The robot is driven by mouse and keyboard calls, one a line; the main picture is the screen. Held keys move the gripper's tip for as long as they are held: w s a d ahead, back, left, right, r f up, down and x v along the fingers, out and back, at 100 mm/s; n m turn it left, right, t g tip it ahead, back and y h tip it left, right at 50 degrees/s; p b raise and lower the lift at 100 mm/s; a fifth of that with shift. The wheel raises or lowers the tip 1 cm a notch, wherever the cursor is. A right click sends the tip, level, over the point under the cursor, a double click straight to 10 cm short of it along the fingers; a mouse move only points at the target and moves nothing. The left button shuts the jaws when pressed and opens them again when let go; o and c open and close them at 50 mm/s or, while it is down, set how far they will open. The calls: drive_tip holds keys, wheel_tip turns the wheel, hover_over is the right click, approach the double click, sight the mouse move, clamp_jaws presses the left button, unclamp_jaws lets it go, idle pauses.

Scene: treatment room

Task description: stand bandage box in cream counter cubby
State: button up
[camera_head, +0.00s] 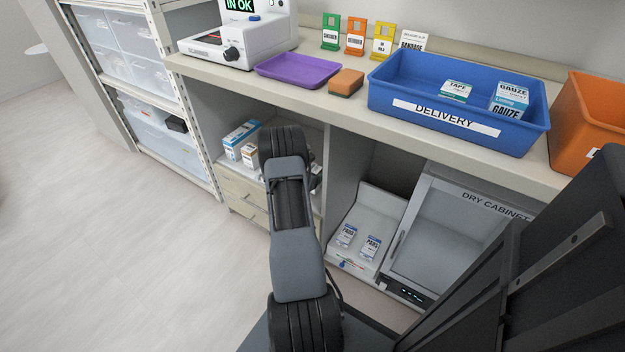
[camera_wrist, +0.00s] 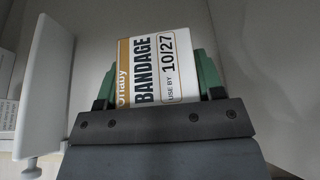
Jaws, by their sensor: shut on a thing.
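The bandage box (camera_wrist: 158,68), white with a brown edge and the words BANDAGE and USE BY 10/27, is held between the green fingers of my gripper (camera_wrist: 155,78) in the wrist view. Its printed face is toward the wrist camera. In the head view my arm reaches into the left cubby (camera_head: 203,108) under the cream counter (camera_head: 438,139), and hides the gripper and most of the box. Whether the box touches the cubby floor cannot be told.
In the cubby, blue-and-white and brown-and-white boxes (camera_head: 241,134) stand left of my arm, above drawers (camera_head: 243,191). A pale upright panel (camera_wrist: 43,85) is close left of the gripper. The blue DELIVERY tray (camera_head: 395,112) and purple tray (camera_head: 297,70) are on the counter. A dry cabinet (camera_head: 450,225) stands right.

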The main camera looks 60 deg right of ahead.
drive_tip(key=shift+f, duration=0.9)
drive_tip(key=shift+f+b, duration=0.15)
drive_tip(key=shift+b, duration=0.2)
drive_tip(key=o, duration=1)
drive_tip(key=shift+o, duration=0.2)
